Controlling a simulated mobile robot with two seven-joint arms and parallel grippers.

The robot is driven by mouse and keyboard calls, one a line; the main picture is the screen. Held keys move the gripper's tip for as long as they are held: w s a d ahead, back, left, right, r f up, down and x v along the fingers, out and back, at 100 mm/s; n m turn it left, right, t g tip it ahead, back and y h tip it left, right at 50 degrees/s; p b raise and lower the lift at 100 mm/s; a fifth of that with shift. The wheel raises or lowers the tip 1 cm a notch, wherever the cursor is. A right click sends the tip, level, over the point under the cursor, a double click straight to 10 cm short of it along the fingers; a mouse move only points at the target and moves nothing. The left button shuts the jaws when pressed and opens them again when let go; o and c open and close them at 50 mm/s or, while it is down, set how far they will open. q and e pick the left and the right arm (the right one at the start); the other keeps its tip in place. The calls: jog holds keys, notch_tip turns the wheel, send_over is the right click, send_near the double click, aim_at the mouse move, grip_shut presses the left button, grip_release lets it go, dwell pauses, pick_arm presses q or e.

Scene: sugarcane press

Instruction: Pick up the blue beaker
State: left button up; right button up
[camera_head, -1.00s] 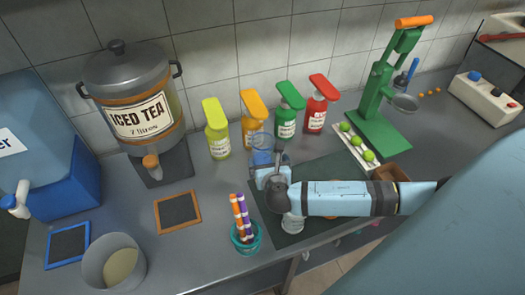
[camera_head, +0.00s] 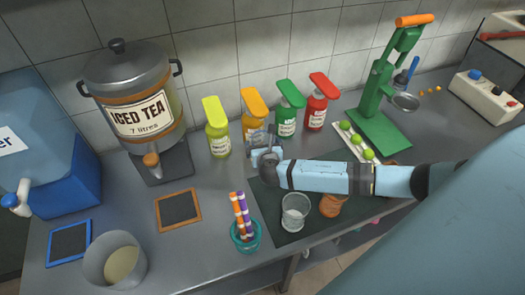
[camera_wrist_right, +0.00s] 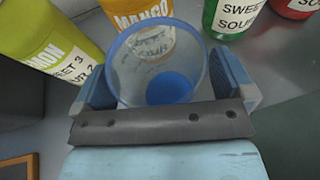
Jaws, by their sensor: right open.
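The blue beaker (camera_wrist_right: 157,68) is a clear cup with a blue rim and a blue bottom. In the right wrist view it stands between the two fingers of my right gripper (camera_wrist_right: 168,85), which is open around it. I cannot tell whether either finger touches it. In the head view the right gripper (camera_head: 263,150) is in front of the orange mango bottle, and the beaker (camera_head: 258,137) shows only faintly there. My left gripper is not in view.
Yellow (camera_head: 217,135), orange (camera_head: 253,110), green (camera_head: 287,115) and red (camera_head: 317,112) bottles stand behind the beaker. A clear glass (camera_head: 295,212) and an orange-brown cup (camera_head: 332,205) stand on the dark mat (camera_head: 268,200). A teal straw cup (camera_head: 246,238) is nearer the front.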

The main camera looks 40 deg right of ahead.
jog(key=c, duration=0.9)
jog(key=shift+c, duration=0.5)
